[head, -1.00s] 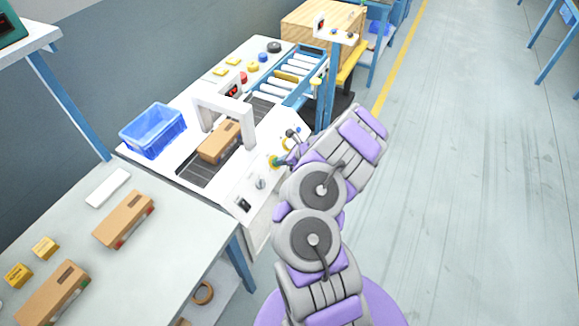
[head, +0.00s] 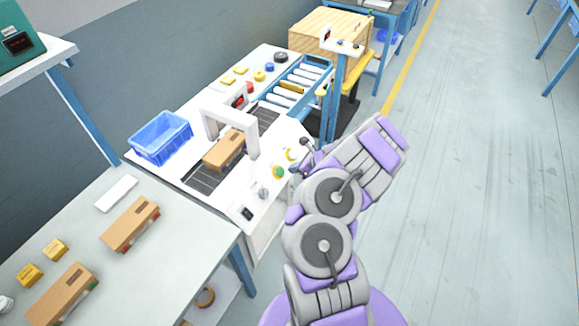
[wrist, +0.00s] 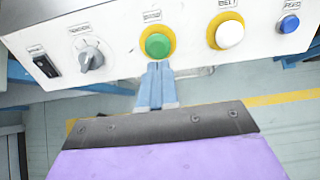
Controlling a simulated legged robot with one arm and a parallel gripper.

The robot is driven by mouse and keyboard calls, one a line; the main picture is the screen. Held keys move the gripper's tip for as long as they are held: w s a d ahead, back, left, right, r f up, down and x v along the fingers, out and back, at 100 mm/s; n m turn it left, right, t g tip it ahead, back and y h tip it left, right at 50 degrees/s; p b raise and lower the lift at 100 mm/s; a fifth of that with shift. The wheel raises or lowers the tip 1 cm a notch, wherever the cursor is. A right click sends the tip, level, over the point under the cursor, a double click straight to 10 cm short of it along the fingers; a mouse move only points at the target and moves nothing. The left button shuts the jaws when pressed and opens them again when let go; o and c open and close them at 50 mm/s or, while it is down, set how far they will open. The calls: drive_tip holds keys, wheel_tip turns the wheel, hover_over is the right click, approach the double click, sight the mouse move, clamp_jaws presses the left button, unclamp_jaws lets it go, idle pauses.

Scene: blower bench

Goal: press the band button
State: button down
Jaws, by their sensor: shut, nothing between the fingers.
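The control panel (wrist: 120,22) of the strapping machine carries a green button (wrist: 157,45) in a yellow ring; its small label is hard to read. It also shows in the head view (head: 278,172). A white button (wrist: 229,34) in a yellow ring, labelled BELT, is to its right. My gripper (wrist: 158,66) is shut and empty. Its fingertips are right at the lower edge of the green button in the wrist view; I cannot tell whether they touch it. In the head view my arm reaches to the panel's right side, and the fingertips are hard to make out.
A blue button (wrist: 289,23), a grey knob (wrist: 90,55) and a black rocker switch (wrist: 45,65) share the panel. A carton (head: 224,150) sits under the white arch (head: 252,136). A blue crate (head: 160,138) is beside it. Open floor lies to the right.

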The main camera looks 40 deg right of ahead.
drive_tip(key=p+v, duration=0.2)
drive_tip(key=v, duration=0.5)
drive_tip(key=shift+s+r, duration=0.25)
drive_tip(key=shift+s, duration=0.05)
drive_tip(key=shift+a, duration=0.2)
idle(0.3)
